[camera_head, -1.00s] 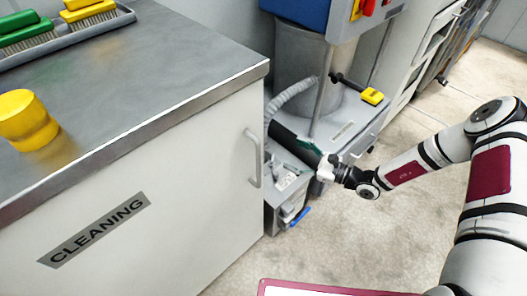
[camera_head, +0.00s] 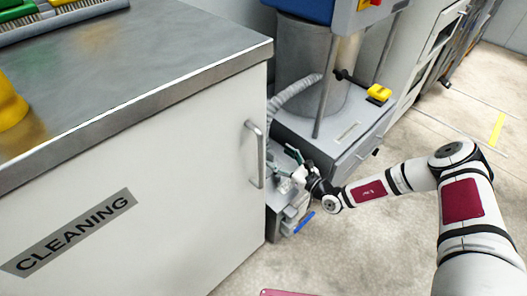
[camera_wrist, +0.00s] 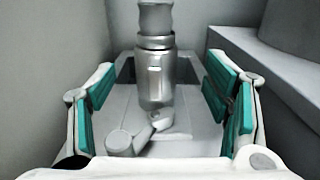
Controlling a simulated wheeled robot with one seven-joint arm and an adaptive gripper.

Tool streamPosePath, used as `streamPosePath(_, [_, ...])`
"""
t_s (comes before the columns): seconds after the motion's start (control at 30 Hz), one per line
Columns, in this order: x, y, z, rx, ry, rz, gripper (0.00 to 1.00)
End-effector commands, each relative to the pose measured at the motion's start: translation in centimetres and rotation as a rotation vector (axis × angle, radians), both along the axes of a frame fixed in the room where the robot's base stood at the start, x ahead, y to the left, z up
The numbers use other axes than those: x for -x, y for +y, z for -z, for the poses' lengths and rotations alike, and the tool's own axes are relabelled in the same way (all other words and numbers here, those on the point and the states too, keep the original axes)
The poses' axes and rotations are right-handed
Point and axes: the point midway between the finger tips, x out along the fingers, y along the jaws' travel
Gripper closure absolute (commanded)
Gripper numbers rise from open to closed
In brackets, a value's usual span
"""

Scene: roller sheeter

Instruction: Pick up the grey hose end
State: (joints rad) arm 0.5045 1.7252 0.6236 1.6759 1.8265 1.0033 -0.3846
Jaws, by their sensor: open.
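The grey hose end (camera_wrist: 155,82) stands upright in the middle of the wrist view, a metallic cylinder with a collar and a small lever at its foot. My gripper (camera_wrist: 160,88) is open, its teal-padded fingers on either side of the hose end with visible gaps. In the head view my gripper (camera_head: 292,160) is low beside the cleaning cabinet's corner. The ribbed grey hose (camera_head: 293,92) runs down behind that corner; its end cannot be made out there.
The white cleaning cabinet (camera_head: 150,190) with its metal handle (camera_head: 254,155) stands close on the left. The machine's grey base (camera_head: 345,135) is behind my gripper. A grey unit with a blue lever (camera_head: 304,222) sits below. Floor at right is open.

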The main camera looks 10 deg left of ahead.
Motion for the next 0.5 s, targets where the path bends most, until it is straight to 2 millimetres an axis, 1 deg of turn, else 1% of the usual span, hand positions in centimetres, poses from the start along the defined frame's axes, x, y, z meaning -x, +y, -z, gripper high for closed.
streamPosePath(0.23, [-0.7,1.1,0.2,0.0,-0.001,-0.001,0.29])
streamPosePath(0.4, [-1.6,3.0,0.7,0.0,-0.001,-0.003,0.29])
streamPosePath(0.5, [-2.6,4.0,0.6,0.0,-0.002,0.0,0.29])
